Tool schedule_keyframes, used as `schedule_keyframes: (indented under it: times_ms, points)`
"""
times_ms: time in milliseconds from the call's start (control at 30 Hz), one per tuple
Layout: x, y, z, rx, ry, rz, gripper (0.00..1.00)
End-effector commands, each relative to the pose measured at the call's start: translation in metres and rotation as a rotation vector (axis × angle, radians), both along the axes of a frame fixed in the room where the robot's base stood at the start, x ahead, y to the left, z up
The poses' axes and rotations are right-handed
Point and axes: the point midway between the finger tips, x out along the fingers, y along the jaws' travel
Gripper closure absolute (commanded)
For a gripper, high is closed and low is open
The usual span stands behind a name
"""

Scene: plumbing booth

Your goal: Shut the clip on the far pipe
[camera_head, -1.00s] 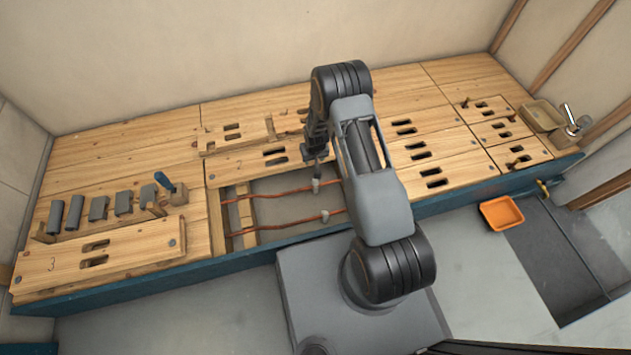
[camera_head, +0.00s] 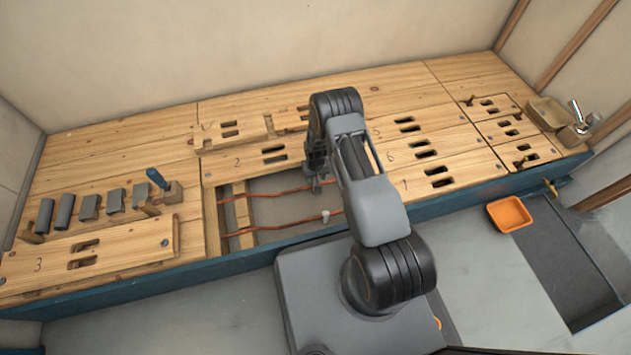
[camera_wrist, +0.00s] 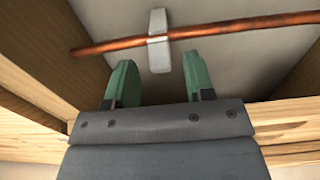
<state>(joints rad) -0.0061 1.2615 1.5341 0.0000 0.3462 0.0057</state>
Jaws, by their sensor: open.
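The far copper pipe (camera_head: 268,194) runs across the opening in the wooden boards; it also crosses the top of the wrist view (camera_wrist: 225,28). A pale grey clip (camera_wrist: 158,40) sits around this pipe in the wrist view. I cannot tell there whether it is fully shut. My gripper (camera_wrist: 158,80) is open, with its two green fingers apart and nothing between them. The clip is just beyond the fingertips, roughly centred between them. In the head view my gripper (camera_head: 316,184) is down at the far pipe and hides most of the clip.
The near pipe (camera_head: 285,226) runs parallel in front and bears a pale clip (camera_head: 326,216). Wooden edges (camera_wrist: 30,110) frame the opening. Several grey pieces (camera_head: 90,206) and a blue-handled tool (camera_head: 157,178) stand on the left boards. An orange tray (camera_head: 509,213) lies at the right.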

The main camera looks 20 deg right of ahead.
Motion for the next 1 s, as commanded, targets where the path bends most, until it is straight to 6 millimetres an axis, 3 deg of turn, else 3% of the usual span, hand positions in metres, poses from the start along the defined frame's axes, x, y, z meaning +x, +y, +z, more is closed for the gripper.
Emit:
schedule_keyframes:
  times_ms: [200, 567, 1000]
  points:
    - [0.0, 0.0, -0.016, 0.0, -0.001, 0.0, 0.51]
    - [0.0, 0.0, -0.018, 0.0, -0.001, 0.0, 0.51]
    - [0.0, 0.0, -0.017, 0.0, 0.0, 0.0, 0.93]
